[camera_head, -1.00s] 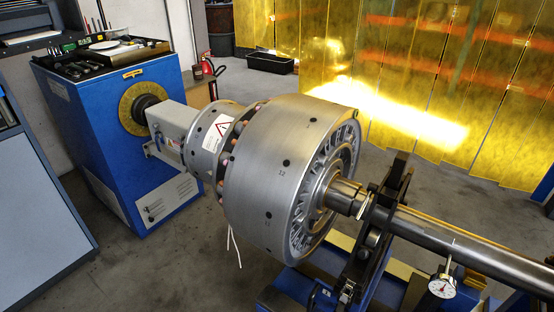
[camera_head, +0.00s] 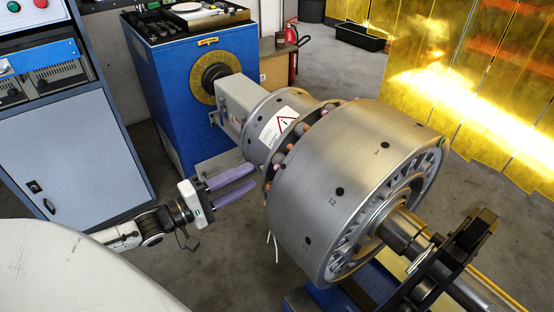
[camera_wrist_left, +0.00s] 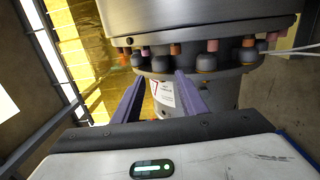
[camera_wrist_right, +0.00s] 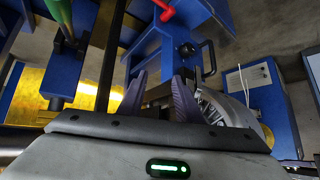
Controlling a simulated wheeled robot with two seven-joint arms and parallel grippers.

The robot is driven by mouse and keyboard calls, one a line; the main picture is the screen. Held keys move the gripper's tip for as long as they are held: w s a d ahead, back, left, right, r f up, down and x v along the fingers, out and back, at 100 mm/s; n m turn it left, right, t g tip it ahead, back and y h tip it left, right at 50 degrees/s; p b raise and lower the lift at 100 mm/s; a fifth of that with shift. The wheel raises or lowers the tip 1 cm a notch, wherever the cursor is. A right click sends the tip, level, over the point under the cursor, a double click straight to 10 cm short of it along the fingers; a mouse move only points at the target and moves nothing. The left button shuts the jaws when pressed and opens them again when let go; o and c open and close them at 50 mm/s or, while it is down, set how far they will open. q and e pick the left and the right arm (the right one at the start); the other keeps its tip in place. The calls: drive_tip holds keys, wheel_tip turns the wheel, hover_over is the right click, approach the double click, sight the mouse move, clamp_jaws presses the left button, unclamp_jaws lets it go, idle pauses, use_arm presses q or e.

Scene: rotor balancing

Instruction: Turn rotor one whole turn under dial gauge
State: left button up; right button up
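The rotor (camera_head: 325,160) is a large grey steel drum with black holes and small numbers on its rim, on a horizontal shaft. A ring of pinkish and grey studs (camera_head: 292,143) circles its back side. My left gripper (camera_head: 254,176) is open and empty, its two purple fingers pointing at the studs from the left. In the left wrist view its fingertips (camera_wrist_left: 159,77) are just below the studs (camera_wrist_left: 205,62); I cannot tell whether they touch. My right gripper (camera_wrist_right: 159,76) is open and empty, with the rotor (camera_wrist_right: 228,108) beyond it. The dial gauge is in no current view.
A blue drive housing (camera_head: 160,90) stands behind the rotor, and a grey cabinet (camera_head: 75,150) at the left. A black bearing support (camera_head: 455,255) carries the shaft at the right. In the right wrist view a red handle (camera_wrist_right: 165,10) and blue stand parts (camera_wrist_right: 150,45) are close ahead.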

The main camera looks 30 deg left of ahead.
sight(274, 164)
use_arm(q)
drive_tip(key=x, duration=0.9)
drive_tip(key=shift+w+d, duration=0.1)
drive_tip(key=shift+d, duration=0.05)
clamp_jaws()
